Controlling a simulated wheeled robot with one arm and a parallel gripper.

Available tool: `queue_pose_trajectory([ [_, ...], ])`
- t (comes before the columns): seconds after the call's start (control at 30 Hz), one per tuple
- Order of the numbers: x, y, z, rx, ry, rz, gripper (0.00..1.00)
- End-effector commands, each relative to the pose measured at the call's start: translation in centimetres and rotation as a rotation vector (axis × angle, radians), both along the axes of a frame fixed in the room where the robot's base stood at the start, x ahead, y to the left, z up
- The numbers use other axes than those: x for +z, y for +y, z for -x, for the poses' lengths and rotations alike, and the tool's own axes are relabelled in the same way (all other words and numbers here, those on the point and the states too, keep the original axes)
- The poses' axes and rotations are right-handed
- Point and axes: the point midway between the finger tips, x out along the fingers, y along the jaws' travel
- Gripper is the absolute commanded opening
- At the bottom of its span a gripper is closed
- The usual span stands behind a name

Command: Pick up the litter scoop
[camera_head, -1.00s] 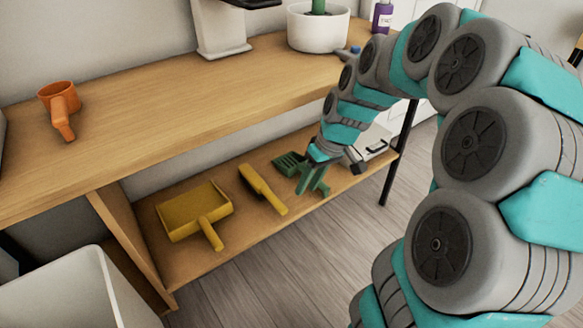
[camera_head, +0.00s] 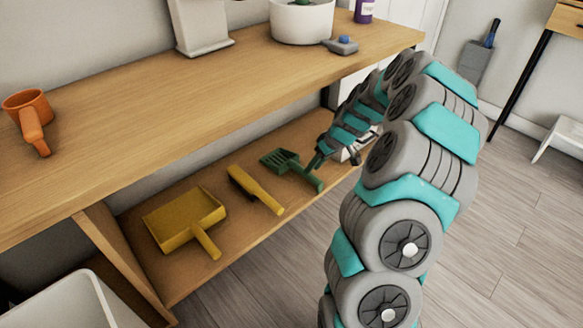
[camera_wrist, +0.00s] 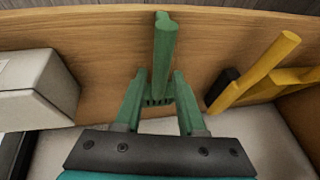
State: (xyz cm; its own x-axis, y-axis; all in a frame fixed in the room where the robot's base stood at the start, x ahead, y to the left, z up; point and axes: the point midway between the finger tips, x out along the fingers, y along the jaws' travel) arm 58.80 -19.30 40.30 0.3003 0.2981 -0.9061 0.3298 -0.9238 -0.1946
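The litter scoop (camera_head: 287,164) is green, with a slotted head, and lies on the lower wooden shelf. Its handle (camera_wrist: 164,50) points toward the shelf's front edge. My gripper (camera_head: 318,160) is low over the shelf, close to the right side of the scoop. In the wrist view my gripper (camera_wrist: 159,78) has its two green fingers apart. The scoop handle shows between and beyond the fingertips, and I cannot tell whether they touch it. The slotted head is mostly hidden there behind the fingers and gripper body.
A yellow brush (camera_head: 256,190) and a yellow dustpan (camera_head: 186,220) lie left of the scoop on the shelf. A pale box (camera_wrist: 38,85) is close on the gripper's other side. The upper tabletop (camera_head: 190,100) overhangs the shelf. Floor in front is clear.

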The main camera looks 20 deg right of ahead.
Motion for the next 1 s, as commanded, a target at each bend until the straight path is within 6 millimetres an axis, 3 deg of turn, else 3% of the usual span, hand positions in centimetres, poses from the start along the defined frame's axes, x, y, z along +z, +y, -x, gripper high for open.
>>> queue_pose_trajectory([
  [0.33,-4.2,1.4,-0.7,0.001,0.005,-0.002,0.39],
  [0.6,-4.6,1.5,-1.0,-0.001,0.000,0.001,0.39],
  [0.97,-4.6,1.5,-1.0,-0.001,0.000,0.000,0.00],
  [1.0,-4.6,1.5,-1.0,-0.001,0.000,0.000,0.00],
])
